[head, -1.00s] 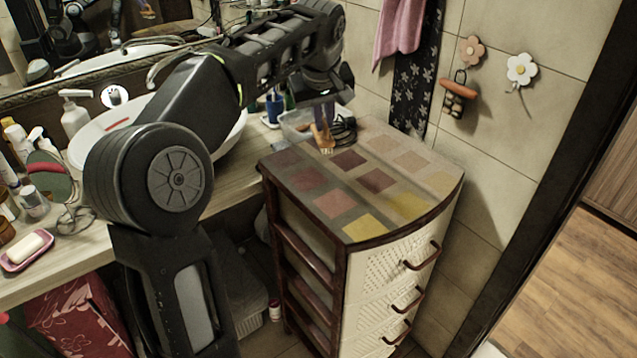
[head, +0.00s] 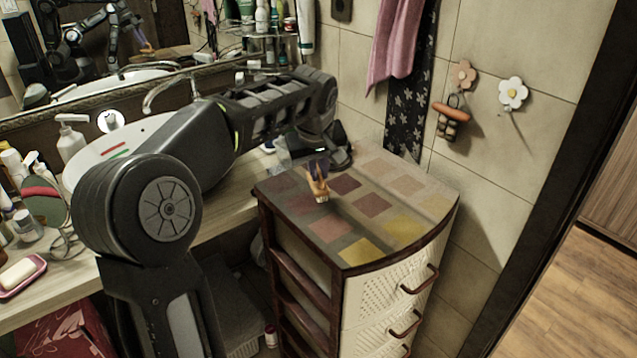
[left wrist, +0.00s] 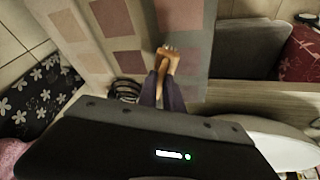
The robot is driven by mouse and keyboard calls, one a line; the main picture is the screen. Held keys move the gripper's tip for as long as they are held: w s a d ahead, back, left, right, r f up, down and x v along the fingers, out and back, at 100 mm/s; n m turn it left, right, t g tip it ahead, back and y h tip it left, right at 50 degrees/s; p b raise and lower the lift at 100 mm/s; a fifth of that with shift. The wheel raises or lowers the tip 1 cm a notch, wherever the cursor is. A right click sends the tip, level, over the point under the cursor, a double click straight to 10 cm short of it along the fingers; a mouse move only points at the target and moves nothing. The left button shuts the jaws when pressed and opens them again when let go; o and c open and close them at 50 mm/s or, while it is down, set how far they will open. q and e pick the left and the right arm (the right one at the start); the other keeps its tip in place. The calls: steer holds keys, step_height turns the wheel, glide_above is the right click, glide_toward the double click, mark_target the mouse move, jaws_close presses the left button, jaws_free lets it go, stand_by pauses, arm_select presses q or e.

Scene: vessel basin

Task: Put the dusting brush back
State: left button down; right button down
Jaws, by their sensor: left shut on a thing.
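The dusting brush (head: 320,188) shows as a small tan, wood-coloured piece with a pale end pointing down. My left gripper (head: 317,168) has dark purplish fingers and is shut on it, over the left part of the drawer unit's patterned top (head: 400,228). I cannot tell whether the pale end touches that top. In the left wrist view the tan brush (left wrist: 167,58) shows between and beyond the fingertips (left wrist: 163,82), against the checked top. The fingers hide part of the brush. My right gripper is not in view.
A black coiled object (left wrist: 125,90) lies by the drawer unit's back edge. The counter with the white basin (head: 95,150), a soap dish (head: 20,275) and several bottles is at left. The wall with a pink towel (head: 392,45) stands behind. The drawer top's right part is clear.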

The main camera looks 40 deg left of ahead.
mark_target(319, 184)
arm_select(q)
steer(key=shift+f, duration=1.75)
steer(key=shift+f, duration=0.1)
steer(key=shift+f, duration=0.15)
steer(key=c, duration=1.5)
jaws_free()
steer(key=v, duration=1.2)
steer(key=shift+r, duration=0.3)
